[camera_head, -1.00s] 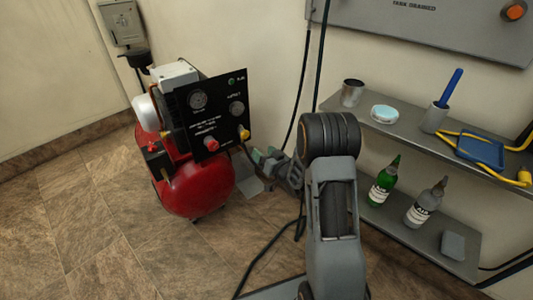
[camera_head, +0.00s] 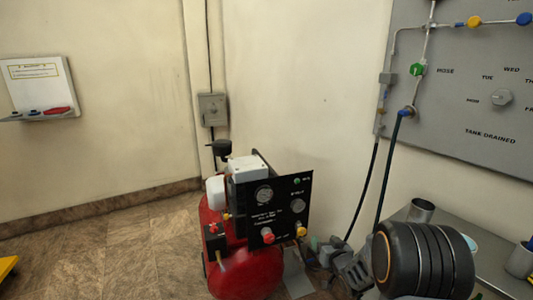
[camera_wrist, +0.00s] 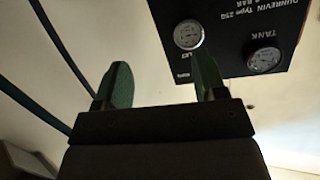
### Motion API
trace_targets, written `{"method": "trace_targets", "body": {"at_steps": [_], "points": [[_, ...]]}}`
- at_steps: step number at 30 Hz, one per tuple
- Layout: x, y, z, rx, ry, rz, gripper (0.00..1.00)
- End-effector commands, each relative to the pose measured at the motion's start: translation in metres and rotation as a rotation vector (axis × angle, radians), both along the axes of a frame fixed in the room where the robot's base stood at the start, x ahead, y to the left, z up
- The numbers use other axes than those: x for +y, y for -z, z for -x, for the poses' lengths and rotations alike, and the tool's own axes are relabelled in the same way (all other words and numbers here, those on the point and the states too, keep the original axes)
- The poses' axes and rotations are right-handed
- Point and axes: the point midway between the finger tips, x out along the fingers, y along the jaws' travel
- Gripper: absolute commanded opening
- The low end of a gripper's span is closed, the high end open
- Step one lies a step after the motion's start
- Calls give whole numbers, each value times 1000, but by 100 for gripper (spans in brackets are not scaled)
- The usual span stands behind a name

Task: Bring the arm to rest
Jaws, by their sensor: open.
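My arm comes in at the lower right of the head view, bent, with its dark ribbed joint close to the camera. My gripper (camera_wrist: 160,85) shows in the wrist view with two green fingertips set well apart and nothing between them. In the head view the gripper is small and partly hidden near the compressor's right side. The red compressor (camera_head: 245,272) stands on the floor with its black gauge panel (camera_head: 279,209). That panel also shows upside down in the wrist view (camera_wrist: 225,55), beyond the right fingertip. I cannot tell the exact gap between them.

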Motion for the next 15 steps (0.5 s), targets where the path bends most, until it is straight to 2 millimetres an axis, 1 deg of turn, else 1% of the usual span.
{"method": "trace_targets", "body": {"at_steps": [1,2,3,5,6,8,9,11,12,14,15], "points": [[1,-61,5,45,32,48,65],[0,-79,10,85,55,73,65],[-1,-104,18,141,84,105,65],[-1,-138,34,228,121,145,65],[0,-160,47,286,142,167,65],[2,-193,68,376,167,190,65],[4,-212,84,438,176,202,65],[8,-240,109,527,185,215,65],[11,-257,126,584,188,222,65],[17,-279,151,665,181,225,65],[21,-293,168,716,172,225,65]]}}
